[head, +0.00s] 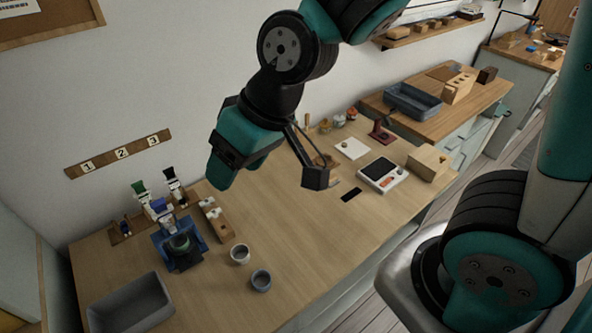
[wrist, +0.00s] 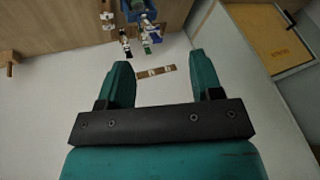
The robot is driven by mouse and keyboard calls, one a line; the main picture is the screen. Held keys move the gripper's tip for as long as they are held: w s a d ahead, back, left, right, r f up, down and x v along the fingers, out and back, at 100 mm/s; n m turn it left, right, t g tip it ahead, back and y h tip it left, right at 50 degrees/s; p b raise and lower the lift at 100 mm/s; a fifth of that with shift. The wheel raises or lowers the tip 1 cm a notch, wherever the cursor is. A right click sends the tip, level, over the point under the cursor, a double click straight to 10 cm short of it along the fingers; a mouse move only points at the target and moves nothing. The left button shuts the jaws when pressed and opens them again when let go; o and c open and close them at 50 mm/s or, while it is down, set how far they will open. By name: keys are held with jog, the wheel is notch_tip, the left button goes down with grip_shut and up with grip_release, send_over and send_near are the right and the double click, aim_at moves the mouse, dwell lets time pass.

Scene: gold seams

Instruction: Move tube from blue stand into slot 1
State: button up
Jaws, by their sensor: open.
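The blue stand (head: 196,236) is on the left part of the bench and holds a dark round thing; its edge also shows at the top of the wrist view (wrist: 136,14). Tube-like pieces are crowded behind it: a green-topped one (head: 139,189), a black-topped one (head: 173,181) and a blue-and-white one (head: 159,209). I cannot tell which is the stand's tube. A wall strip (head: 119,153) reads 1, 2, 3 from left to right, above this group. The slot openings are not clear. My gripper (head: 222,180) is open and empty, above the bench, right of the strip; its fingers show in the wrist view (wrist: 163,75).
A grey bin (head: 131,304) stands at the front left. A white cup (head: 240,254) and a grey-blue cup (head: 261,280) stand right of the stand, near a wooden block (head: 215,219). A scale (head: 381,173) lies farther right.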

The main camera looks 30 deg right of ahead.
jog(key=s+d+r+n+g+h, duration=0.1)
jog(key=s+d+r+n+g, duration=0.1)
jog(key=s, duration=0.8)
notch_tip(320, 180, up, 2)
jog(key=shift+d+r+g, duration=0.25)
jog(key=shift+d+g, duration=0.15)
jog(key=shift+d, duration=0.35)
